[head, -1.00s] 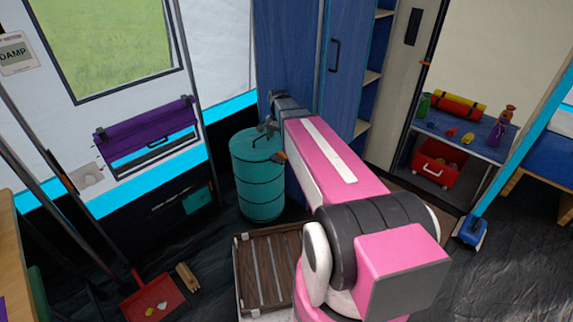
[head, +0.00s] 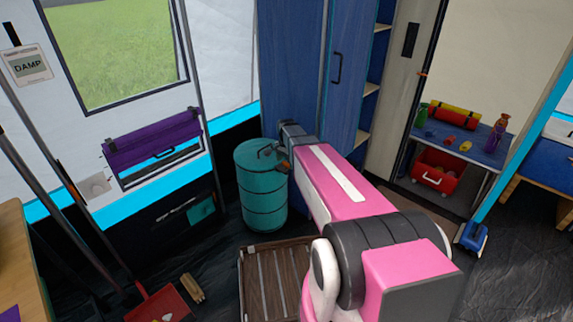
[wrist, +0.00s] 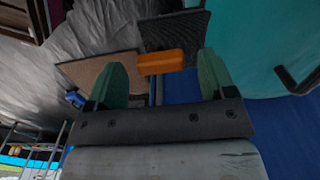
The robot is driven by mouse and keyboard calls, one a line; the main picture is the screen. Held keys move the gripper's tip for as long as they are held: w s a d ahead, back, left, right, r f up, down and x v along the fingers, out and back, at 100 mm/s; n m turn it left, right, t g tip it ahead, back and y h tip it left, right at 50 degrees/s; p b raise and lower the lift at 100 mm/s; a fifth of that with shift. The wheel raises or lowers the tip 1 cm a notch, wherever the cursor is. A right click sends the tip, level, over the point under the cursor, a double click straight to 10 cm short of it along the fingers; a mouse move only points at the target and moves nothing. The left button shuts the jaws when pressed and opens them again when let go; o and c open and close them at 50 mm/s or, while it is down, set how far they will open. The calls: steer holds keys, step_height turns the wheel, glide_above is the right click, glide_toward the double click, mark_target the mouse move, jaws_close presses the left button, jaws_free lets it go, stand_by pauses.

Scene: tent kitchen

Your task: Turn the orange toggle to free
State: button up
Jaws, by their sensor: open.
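The orange toggle (wrist: 162,62) shows in the wrist view as a short orange block lying crosswise between the two green fingertips of my gripper (wrist: 164,66). The fingers are apart, one on each side of it, and I see a gap at both ends. I cannot tell how far ahead of the tips it lies or what it is fixed to. In the head view a small orange piece (head: 282,166) shows at the right of the teal barrel's top, beside the end of my arm. My fingers are mostly hidden there. Any marking for free is unreadable.
The teal barrel (head: 262,195) with a dark handle stands close to my gripper. A blue cabinet (head: 345,75) rises behind my arm. A slatted wooden crate (head: 270,280) and a red dustpan (head: 160,303) lie on the floor. A small orange spot (head: 423,74) marks the doorway's edge.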

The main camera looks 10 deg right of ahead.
steer(key=shift+f, duration=0.85)
steer(key=c, duration=0.9)
steer(key=shift+c, duration=0.2)
